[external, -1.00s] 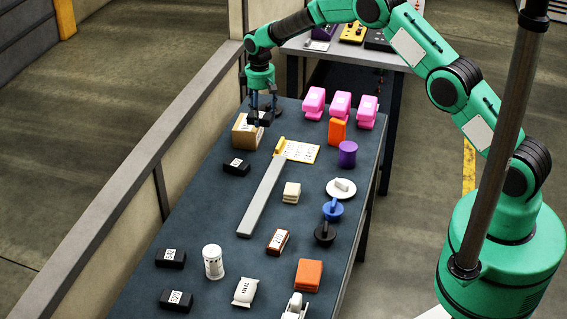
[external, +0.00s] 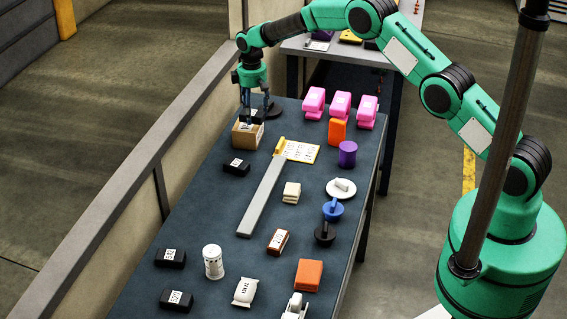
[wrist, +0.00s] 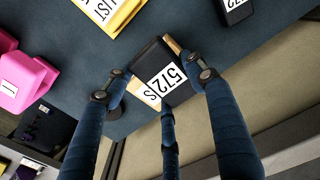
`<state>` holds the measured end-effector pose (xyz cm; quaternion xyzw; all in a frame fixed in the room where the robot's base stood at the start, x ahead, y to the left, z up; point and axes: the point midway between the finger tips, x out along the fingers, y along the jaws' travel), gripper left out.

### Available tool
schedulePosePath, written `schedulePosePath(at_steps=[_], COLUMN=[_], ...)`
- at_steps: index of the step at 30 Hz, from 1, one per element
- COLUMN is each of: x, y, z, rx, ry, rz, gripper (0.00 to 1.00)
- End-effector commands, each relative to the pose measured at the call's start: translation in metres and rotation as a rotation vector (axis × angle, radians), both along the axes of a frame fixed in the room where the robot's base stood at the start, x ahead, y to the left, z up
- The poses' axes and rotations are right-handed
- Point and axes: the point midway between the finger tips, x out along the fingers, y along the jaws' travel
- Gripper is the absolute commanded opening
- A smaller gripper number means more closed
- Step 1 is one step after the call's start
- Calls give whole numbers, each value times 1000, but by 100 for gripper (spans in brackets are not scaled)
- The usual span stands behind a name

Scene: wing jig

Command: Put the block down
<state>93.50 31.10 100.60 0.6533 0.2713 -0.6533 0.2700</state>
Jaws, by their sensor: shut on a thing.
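In the external view the block (external: 256,114) is partly hidden by the fingers, over a tan cardboard box (external: 246,138) at the far left of the table. Tan edges of the box (wrist: 173,46) show beside the block in the wrist view. I cannot tell whether the block touches the box.
Another black labelled block (external: 236,167) lies in front of the box. A yellow clipboard with a list (external: 300,151) and a grey bar (external: 262,199) lie to the right. Pink staplers (external: 314,103) stand at the back. A low wall (external: 150,160) runs along the table's left side.

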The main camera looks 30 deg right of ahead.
Motion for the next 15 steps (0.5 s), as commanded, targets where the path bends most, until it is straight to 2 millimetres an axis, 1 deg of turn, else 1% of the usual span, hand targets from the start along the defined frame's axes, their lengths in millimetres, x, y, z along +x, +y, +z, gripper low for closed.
schedulePosePath(at_steps=[3, 8, 15], x=[-1, 0, 0], y=[0, 0, 0], z=[-11, -25, -29], rx=[-1, 0, 0], ry=[2, 0, -1], rz=[0, 0, 0], gripper=[8, 8, 8])
